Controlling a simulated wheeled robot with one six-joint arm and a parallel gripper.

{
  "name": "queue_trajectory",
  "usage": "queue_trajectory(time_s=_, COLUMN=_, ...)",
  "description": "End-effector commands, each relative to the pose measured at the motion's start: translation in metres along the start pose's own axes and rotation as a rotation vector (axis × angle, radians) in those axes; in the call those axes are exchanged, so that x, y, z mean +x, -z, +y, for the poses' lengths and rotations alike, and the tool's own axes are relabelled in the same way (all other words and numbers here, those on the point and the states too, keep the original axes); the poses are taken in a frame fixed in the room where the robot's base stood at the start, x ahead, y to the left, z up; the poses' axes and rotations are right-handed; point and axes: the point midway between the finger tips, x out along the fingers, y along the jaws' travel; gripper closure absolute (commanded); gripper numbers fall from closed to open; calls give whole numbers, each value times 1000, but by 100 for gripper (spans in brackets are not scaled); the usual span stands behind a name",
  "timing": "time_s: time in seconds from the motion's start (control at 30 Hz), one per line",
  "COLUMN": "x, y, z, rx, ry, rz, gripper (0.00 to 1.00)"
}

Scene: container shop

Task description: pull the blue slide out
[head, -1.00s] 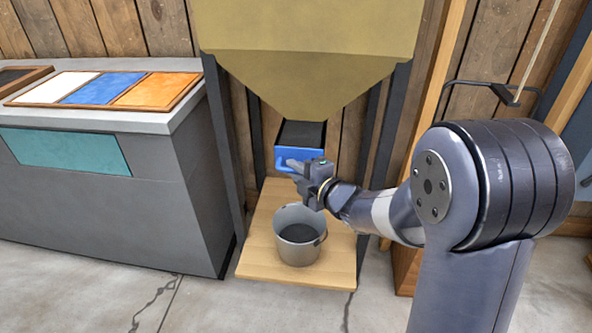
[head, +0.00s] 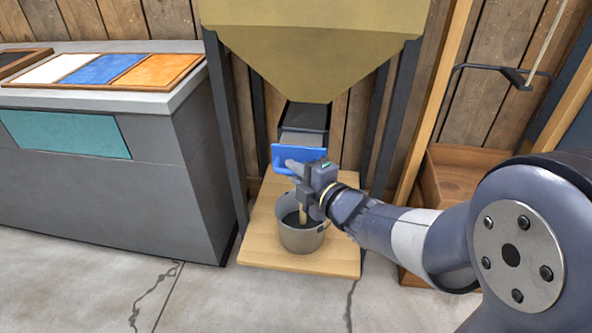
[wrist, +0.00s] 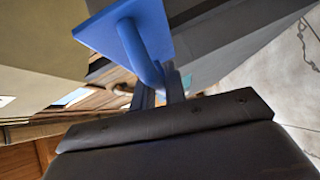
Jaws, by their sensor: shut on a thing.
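The blue slide (head: 300,155) sits below the tan hopper (head: 310,65), with its blue front plate facing me. A grey strip of the slide shows between the plate and the dark spout (head: 306,116). My gripper (head: 292,166) is shut on the handle at the plate's front. In the wrist view the blue slide (wrist: 118,22) is close up, its handle running down between my fingers (wrist: 160,90). A metal bucket (head: 302,240) stands below on a wooden board. A narrow tan streak shows over its mouth, under my gripper; I cannot tell what it is.
The wooden board (head: 262,250) lies between the hopper's dark legs. A grey counter (head: 110,190) with white, blue and orange panels stands at left. A wooden crate (head: 465,165) is at right. The concrete floor in front is clear.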

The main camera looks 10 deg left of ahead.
Motion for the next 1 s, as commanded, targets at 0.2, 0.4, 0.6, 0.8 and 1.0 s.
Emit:
queue_trajectory(time_s=0.2, x=-2, y=3, z=-4, rx=0, ry=8, rz=7, gripper=82)
queue_trajectory(time_s=0.4, x=-1, y=2, z=-3, rx=0, ry=6, rz=5, gripper=66)
queue_trajectory(time_s=0.6, x=-1, y=1, z=-2, rx=0, ry=5, rz=4, gripper=66)
queue_trajectory(time_s=0.8, x=-14, y=0, z=0, rx=1, ry=4, rz=0, gripper=66)
queue_trajectory(time_s=1.0, x=-55, y=0, z=2, rx=1, ry=4, rz=-2, gripper=66)
